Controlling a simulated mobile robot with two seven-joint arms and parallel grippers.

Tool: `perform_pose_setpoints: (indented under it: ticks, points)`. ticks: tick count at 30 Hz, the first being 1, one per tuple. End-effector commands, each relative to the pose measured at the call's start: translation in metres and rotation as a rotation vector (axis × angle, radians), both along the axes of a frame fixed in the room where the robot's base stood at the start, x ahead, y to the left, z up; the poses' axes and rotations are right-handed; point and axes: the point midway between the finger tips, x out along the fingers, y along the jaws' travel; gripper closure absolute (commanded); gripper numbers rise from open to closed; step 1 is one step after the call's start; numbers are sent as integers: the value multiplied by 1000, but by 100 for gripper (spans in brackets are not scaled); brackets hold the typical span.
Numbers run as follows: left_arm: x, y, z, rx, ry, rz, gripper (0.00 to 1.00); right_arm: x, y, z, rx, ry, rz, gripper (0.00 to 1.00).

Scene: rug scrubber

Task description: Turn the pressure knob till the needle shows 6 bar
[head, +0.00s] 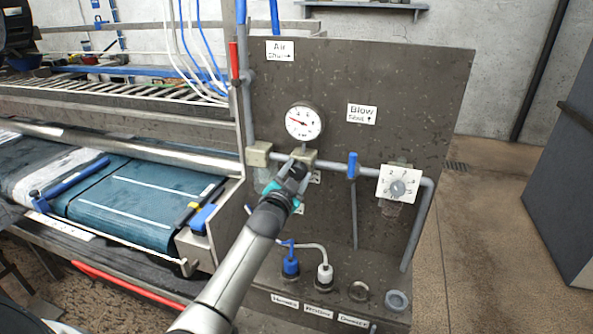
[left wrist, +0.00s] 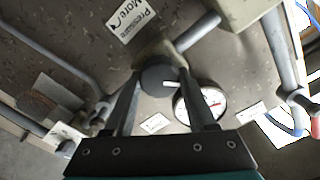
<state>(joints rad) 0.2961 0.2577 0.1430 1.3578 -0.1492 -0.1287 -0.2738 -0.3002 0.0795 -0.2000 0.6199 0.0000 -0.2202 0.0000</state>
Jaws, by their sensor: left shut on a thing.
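The round white pressure gauge (head: 304,121) is on the brown panel; its red needle points left and slightly up, and its numbers are too small to read. It also shows in the left wrist view (left wrist: 200,104). My left gripper (head: 293,168) is at the pipe fitting just below the gauge. In the left wrist view its fingers (left wrist: 160,92) are shut on a dark grey round knob (left wrist: 158,77) with a pale mark. In the head view the gripper hides the knob. My right gripper is not in view.
A pipe with a blue lever (head: 353,165) runs right to a numbered dial (head: 397,186). A red lever (head: 234,62) is at the panel's left edge. Below are blue (head: 291,265) and white (head: 324,273) hose plugs. A conveyor with a rug (head: 125,200) is left.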

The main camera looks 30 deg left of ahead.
Motion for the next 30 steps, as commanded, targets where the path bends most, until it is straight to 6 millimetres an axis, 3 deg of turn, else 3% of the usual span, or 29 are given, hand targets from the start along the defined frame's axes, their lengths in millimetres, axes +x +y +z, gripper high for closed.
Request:
perform_pose_setpoints:
  ticks: [30]
  points:
    - [0, -1, -3, 945, 227, 1, 99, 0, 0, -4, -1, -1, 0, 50]
